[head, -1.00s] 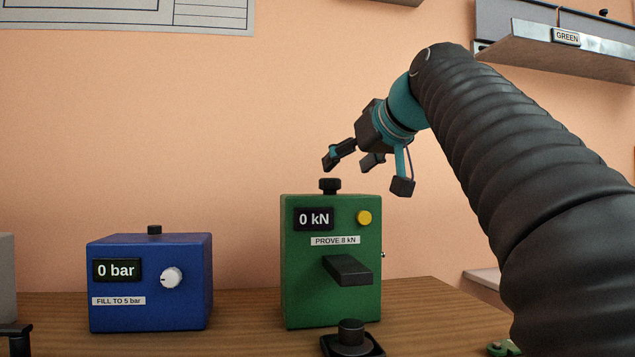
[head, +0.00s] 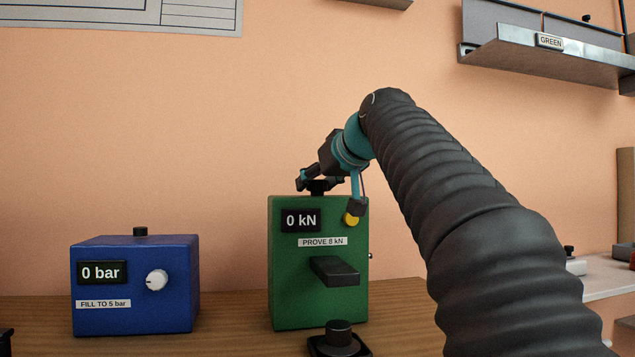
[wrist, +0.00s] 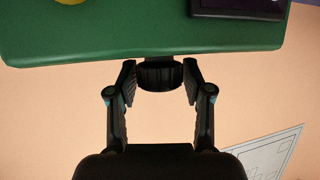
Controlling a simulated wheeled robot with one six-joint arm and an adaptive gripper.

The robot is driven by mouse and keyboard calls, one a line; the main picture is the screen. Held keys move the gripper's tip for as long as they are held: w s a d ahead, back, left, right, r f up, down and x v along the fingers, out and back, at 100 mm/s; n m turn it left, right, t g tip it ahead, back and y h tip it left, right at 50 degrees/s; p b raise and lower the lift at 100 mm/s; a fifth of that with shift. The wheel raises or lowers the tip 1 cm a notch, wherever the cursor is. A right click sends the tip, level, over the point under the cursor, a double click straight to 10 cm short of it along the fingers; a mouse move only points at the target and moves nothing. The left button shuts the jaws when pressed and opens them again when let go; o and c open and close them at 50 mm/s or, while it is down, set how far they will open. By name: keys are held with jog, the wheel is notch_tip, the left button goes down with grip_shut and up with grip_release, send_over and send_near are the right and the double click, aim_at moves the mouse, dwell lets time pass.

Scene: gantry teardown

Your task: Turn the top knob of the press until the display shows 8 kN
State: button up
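The green press (head: 285,265) stands on the wooden bench. Its display (head: 301,220) reads 0 kN, above a label (head: 322,242) reading PROVE 8 kN. The black top knob (head: 318,187) sits on the press's top face and is partly covered by my gripper. My gripper (head: 330,194) is at the top of the press, with its fingers on either side of the knob. In the wrist view the knob (wrist: 160,75) lies between the two fingers, with narrow gaps showing at both sides, so the gripper looks open around it.
A black lever-like block (head: 335,270) juts from the press's front. A blue box (head: 130,310) with a 0 bar display and white dial stands to the left. A black knobbed piece (head: 339,338) sits in front of the press. A shelf labelled GREEN (head: 550,41) hangs upper right.

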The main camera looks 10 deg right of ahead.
jog(key=c, duration=0.6)
jog(key=shift+r+m+h, duration=0.1)
jog(key=shift+m+h, duration=0.3)
jog(key=shift+h, duration=0.1)
jog(key=m+h+p, duration=0.2)
jog(key=m+h, duration=0.1)
jog(key=shift+a+h, duration=0.15)
jog(key=shift+h, duration=0.15)
jog(key=m+g+h+p, duration=0.1)
jog(key=m+h, duration=0.3)
jog(key=shift+w+h, duration=0.1)
jog(key=shift+h, duration=0.3)
jog(key=m+g+h+p, duration=0.2)
jog(key=m+g+h, duration=0.1)
jog(key=m+h, duration=0.1)
jog(key=shift+m, duration=0.3)
jog(key=shift+m+g+h+p, duration=0.45)
jog(key=shift+m+g+h, duration=0.55)
jog(key=shift+m+g, duration=0.5)
